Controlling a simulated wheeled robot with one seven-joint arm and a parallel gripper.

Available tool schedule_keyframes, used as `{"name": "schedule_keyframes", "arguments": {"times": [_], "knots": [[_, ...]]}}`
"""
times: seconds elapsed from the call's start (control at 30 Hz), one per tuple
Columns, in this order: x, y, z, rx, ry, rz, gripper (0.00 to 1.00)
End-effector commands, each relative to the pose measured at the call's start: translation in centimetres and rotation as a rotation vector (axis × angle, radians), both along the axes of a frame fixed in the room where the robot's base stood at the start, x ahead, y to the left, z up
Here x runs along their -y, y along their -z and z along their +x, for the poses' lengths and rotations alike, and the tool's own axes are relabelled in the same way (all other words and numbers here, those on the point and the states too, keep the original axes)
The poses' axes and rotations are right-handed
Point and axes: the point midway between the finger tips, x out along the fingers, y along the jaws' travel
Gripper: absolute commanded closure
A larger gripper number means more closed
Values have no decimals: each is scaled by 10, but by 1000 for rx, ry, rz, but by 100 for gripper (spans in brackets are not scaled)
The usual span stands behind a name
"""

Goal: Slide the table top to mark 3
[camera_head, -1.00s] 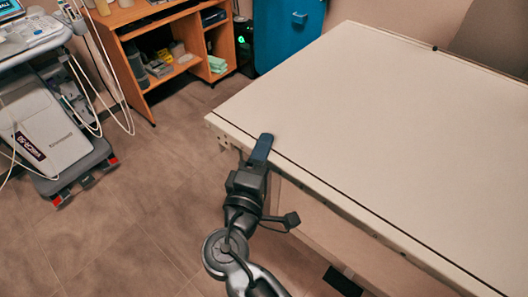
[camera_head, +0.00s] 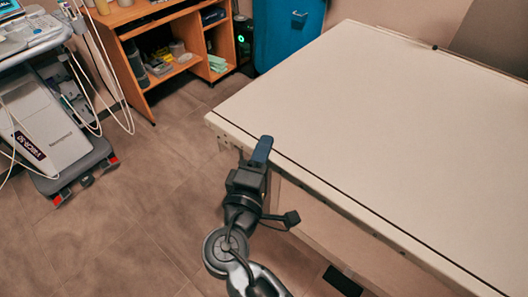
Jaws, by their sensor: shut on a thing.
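The table top (camera_head: 360,120) is a large pale slab with a dark line along its near edge. It fills the right half of the head view. My gripper (camera_head: 262,150) is at the near edge of the table top, close to its left corner. It is shut on the table top's edge, with one dark blue finger showing over the top. The other finger is hidden. I cannot make out mark 3 or any numbered marks; small dark dots show along the table's side.
A wheeled ultrasound cart (camera_head: 50,130) with hanging cables stands at the left. A wooden shelf unit (camera_head: 165,50) and a blue cabinet (camera_head: 285,35) stand at the back. A dark pedal-like block (camera_head: 342,281) is on the floor under the table. The floor between cart and table is clear.

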Motion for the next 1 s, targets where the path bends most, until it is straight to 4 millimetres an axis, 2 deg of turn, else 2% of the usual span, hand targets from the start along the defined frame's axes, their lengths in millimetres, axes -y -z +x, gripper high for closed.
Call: {"name": "schedule_keyframes", "arguments": {"times": [0.17,0.47,0.8,0.83,1.0], "knots": [[-4,2,3,0,-1,0,100],[-34,3,25,0,-5,1,100],[-36,1,27,-2,-2,1,100],[-36,1,27,-2,-2,1,62],[-36,1,27,-2,-1,0,46]]}}
